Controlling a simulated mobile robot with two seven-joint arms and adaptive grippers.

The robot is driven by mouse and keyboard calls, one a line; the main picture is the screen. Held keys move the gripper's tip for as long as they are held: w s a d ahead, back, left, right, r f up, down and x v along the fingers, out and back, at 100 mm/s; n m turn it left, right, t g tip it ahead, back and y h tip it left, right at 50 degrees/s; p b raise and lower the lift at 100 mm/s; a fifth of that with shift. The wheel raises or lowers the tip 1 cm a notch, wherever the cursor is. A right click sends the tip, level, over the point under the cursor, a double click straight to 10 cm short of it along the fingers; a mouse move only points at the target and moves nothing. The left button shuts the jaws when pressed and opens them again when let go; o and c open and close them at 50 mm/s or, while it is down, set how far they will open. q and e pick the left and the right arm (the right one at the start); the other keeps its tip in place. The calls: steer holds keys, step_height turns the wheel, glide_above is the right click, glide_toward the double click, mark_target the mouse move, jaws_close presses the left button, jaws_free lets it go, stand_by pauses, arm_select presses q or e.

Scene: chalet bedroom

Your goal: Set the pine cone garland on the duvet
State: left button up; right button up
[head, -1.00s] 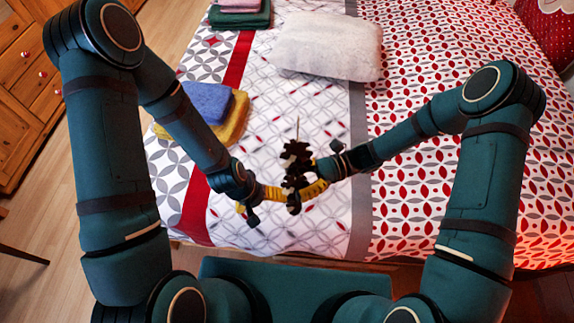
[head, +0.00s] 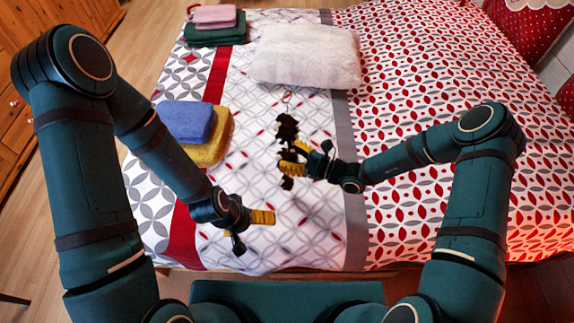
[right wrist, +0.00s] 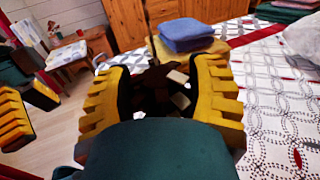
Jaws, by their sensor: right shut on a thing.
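The pine cone garland (head: 286,128) is a dark brown, knobbly strand with a thin loop at its top end. My right gripper (head: 292,161) is shut on it and holds it over the near middle of the bed. In the right wrist view the garland (right wrist: 155,92) shows dark between the yellow fingers; its lower part is hidden. The duvet (head: 420,75) is white with red and grey patterns and covers the bed. My left gripper (head: 248,225) is open and empty, left of and nearer than the garland; it also shows at the left edge of the right wrist view (right wrist: 27,110).
A blue folded towel (head: 186,121) lies on a yellow one (head: 222,140) at the bed's left. A white pillow (head: 305,55) and pink and green folded cloths (head: 213,32) lie farther back. Clear duvet lies around the garland and to its right.

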steer(key=shift+f+b, duration=0.45)
steer(key=shift+f, duration=1.55)
steer(key=o, duration=1.2)
steer(key=shift+f, duration=0.1)
steer(key=shift+o, duration=0.2)
